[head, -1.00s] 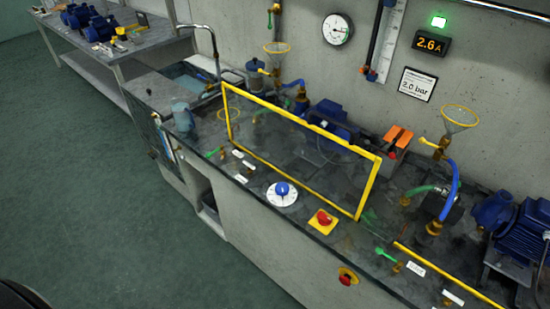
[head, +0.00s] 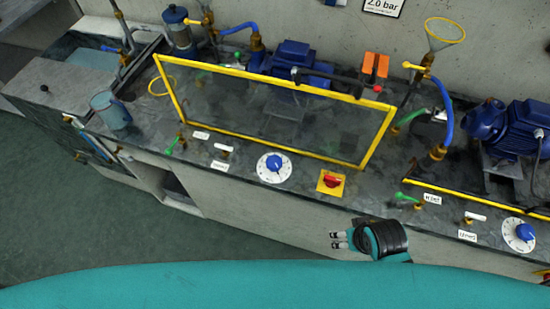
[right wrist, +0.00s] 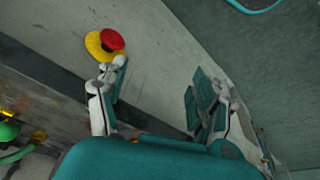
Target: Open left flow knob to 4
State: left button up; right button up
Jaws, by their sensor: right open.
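The left flow knob (head: 274,162) is a blue knob on a round white dial (head: 271,174). It sits on the bench near the front edge, in front of the yellow-framed clear screen. The dial's numbers are too small to read. My right gripper (head: 337,240) is to the right of the knob and nearer the viewer, in front of the bench edge, apart from the knob. In the right wrist view its two fingers (right wrist: 158,100) are spread, with nothing between them. The knob does not show in that view. My left gripper is not in view.
A red switch on a yellow plate (head: 331,182) stands right of the dial. A second blue knob (head: 524,232) is at far right. A red button (right wrist: 112,40) on yellow is near my right gripper. The yellow-framed screen (head: 265,75) stands behind.

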notch_tip(320, 180, up, 6)
jog(key=w+a, duration=0.2)
notch_tip(320, 180, up, 18)
jog(key=m+g, duration=0.3)
jog(key=m, duration=0.9)
send_over(275, 161)
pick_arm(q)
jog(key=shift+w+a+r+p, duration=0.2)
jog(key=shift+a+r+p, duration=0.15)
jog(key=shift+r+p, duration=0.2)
pick_arm(e)
notch_tip(275, 161, down, 18)
jog(key=shift+r, duration=0.2)
